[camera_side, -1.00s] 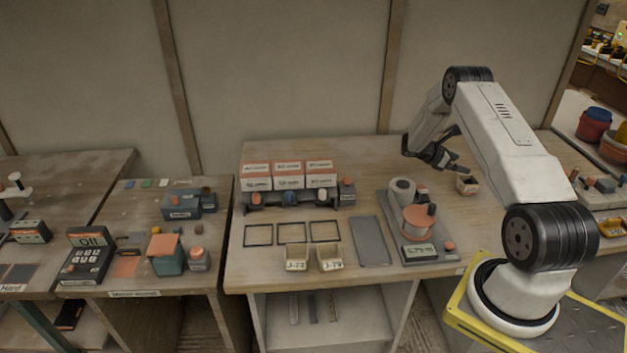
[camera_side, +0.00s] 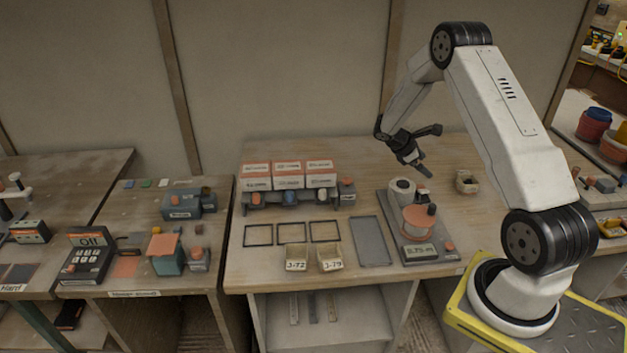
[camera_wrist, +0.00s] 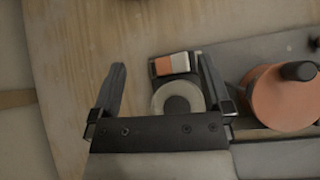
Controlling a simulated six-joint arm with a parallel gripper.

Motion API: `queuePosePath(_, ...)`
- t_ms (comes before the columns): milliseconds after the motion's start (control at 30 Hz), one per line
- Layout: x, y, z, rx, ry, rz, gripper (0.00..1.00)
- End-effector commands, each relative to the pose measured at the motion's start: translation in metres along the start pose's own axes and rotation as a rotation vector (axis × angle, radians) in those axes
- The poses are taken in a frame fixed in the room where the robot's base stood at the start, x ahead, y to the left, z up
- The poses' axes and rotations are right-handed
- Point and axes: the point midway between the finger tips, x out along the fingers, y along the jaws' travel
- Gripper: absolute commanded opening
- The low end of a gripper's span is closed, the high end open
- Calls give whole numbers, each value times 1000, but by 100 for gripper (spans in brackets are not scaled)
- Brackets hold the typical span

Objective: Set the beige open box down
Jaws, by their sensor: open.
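A small beige open box (camera_side: 467,182) stands on the right part of the middle table in the side view, right of the grey device with the orange spool. Two more beige open boxes, labelled J-72 (camera_side: 296,265) and J-79 (camera_side: 330,264), stand at the table's front. My gripper (camera_side: 430,152) is open and empty. It is in the air above and left of the right-hand box, apart from it. In the wrist view my spread fingers (camera_wrist: 162,72) have nothing held between them, and no beige box shows there.
A grey device with a white roll (camera_side: 402,187) and an orange spool (camera_side: 417,222) stands below my gripper. Three black frames (camera_side: 291,233), a grey mat (camera_side: 370,241) and a rack of orange-white cartons (camera_side: 289,175) lie left. The table's back right is clear.

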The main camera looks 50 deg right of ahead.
Motion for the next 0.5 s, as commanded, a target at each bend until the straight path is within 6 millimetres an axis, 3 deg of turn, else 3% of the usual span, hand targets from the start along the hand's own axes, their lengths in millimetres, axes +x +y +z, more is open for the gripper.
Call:
queuePosePath(100, -45, -24, -17, 64, 123, -1, 100)
queuePosePath(500, -168, -130, -56, 299, 509, -93, 100)
